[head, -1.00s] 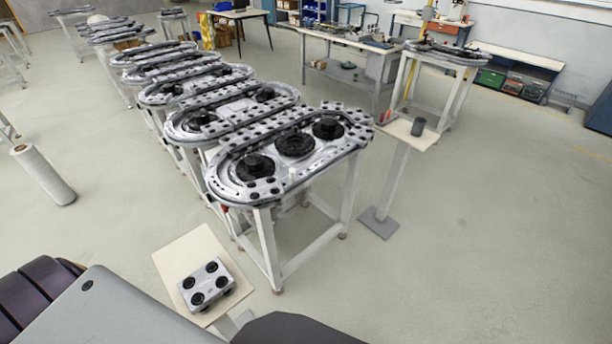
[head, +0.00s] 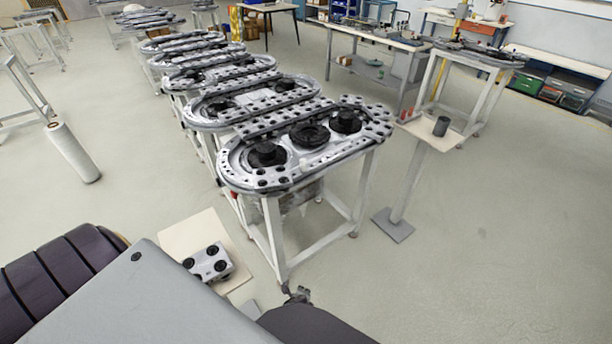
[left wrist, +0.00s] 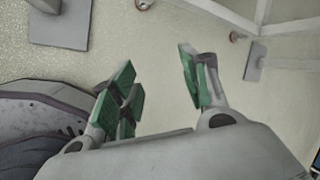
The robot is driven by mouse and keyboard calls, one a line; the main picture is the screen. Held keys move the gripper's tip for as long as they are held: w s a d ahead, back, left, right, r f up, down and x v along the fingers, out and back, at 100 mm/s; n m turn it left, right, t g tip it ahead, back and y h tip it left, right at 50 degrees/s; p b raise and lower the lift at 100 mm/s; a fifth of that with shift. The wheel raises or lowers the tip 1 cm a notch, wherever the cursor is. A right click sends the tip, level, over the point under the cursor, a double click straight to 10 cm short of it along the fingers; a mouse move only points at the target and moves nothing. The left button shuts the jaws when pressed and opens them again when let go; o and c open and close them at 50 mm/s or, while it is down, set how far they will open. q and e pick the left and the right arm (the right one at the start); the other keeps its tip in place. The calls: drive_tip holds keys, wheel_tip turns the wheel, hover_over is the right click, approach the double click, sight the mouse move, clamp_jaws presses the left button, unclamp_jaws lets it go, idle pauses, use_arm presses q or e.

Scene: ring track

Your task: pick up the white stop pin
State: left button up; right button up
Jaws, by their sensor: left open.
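The nearest ring track (head: 235,172), a grey oval on a white-legged table, carries black round wheels (head: 309,135) and perforated plates. My left gripper (head: 297,293) shows only as a small dark tip at the bottom of the head view, low in front of the table's near leg. In the left wrist view my left gripper (left wrist: 158,65) is open, its green-padded fingers wide apart with only floor between them. My right gripper is not in view.
A beige stand (head: 185,236) holds a grey carriage with black wheels (head: 208,262) at lower left. A pedestal (head: 424,133) with a dark grey cylinder (head: 441,126) stands right of the track. More tracks run back left. Floor at right is clear.

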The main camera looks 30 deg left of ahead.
use_arm(q)
drive_tip(key=w+r+m+t+y+b, duration=0.2)
drive_tip(key=w+r+m, duration=0.2)
drive_tip(key=w+r, duration=0.55)
drive_tip(key=m+t+y+b, duration=0.4)
drive_tip(key=m+y, duration=0.1)
drive_tip(key=y, duration=0.4)
approach(304, 163)
drive_tip(key=v, duration=0.3)
drive_tip(key=shift+w+f, duration=0.15)
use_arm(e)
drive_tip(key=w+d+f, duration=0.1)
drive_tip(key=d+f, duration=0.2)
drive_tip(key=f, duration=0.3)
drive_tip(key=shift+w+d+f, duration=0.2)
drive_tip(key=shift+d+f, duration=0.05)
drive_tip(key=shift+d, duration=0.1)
use_arm(q)
drive_tip(key=shift+a, duration=0.1)
drive_tip(key=shift+x, duration=4.3)
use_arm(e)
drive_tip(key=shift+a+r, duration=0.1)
